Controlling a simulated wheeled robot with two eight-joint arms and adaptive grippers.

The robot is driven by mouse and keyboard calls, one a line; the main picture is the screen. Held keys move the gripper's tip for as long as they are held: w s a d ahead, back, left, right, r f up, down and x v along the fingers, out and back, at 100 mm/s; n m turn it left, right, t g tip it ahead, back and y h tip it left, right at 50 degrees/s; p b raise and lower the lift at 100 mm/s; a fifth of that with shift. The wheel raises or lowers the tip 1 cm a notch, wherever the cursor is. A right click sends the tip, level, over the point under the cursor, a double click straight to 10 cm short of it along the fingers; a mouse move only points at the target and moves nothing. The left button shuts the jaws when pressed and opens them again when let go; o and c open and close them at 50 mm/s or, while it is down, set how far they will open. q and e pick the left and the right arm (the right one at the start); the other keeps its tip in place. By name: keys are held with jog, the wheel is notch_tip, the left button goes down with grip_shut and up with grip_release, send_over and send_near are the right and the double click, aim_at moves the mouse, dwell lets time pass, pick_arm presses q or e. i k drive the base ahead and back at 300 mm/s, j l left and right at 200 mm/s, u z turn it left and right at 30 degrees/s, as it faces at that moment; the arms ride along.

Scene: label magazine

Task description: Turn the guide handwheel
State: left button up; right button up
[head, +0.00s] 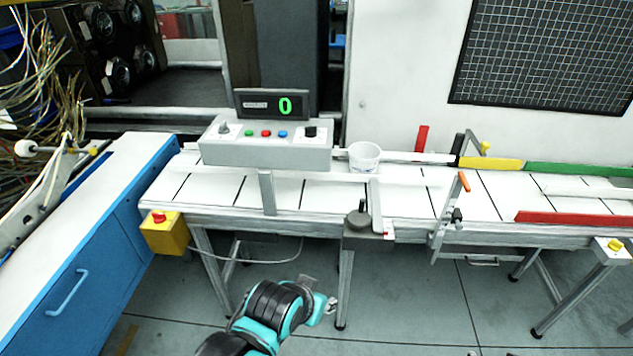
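What looks like the guide handwheel (357,220) is a dark round disc with a small upright knob. It sits on top of a grey block at the front edge of the conveyor (410,204). A thin pale bar runs back from beside it across the conveyor towards a white cup (364,157). My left gripper (330,305) is in front of the conveyor, over the floor, below and a little left of the handwheel, apart from it. Its fingers are small and turned away, so their opening is unclear. My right gripper is not in view.
A grey control box (265,145) with buttons and a display reading 0 (285,105) stands over the conveyor. A yellow emergency-stop box (165,232) is at its left end. A bracket with an orange handle (464,181) stands right of the handwheel. A blue cabinet (90,275) is left.

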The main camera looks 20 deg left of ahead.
aim_at(359, 219)
jog(key=i+j, duration=0.85)
jog(key=j+u, duration=0.05)
